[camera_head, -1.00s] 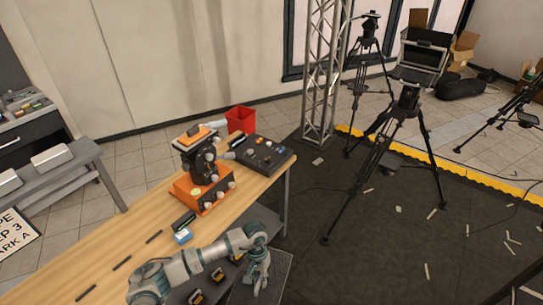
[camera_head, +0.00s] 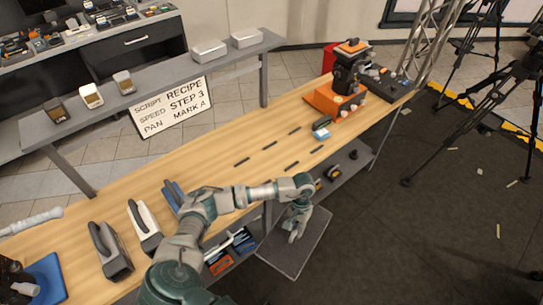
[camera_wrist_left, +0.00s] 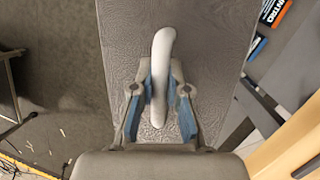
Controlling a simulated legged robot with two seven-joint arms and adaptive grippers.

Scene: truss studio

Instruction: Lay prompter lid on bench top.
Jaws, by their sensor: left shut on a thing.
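The prompter lid is a flat dark grey panel (camera_head: 312,232) with a pale curved handle, seen in the wrist view (camera_wrist_left: 162,50). My left gripper (camera_head: 294,237) is shut on the handle, with a blue-padded finger on each side of it (camera_wrist_left: 160,98). The lid hangs beyond the bench's right long edge, over the dark floor, and looks roughly flat. The wooden bench top (camera_head: 225,140) runs diagonally across the head view, to the left of the lid. My right gripper is not in view.
Dark strips (camera_head: 266,146) lie on an otherwise clear middle stretch. An orange device (camera_head: 335,100) stands at the far end. Grey handled blocks (camera_head: 112,255) stand at the near end. A lower shelf (camera_head: 345,165) holds small items beside the lid.

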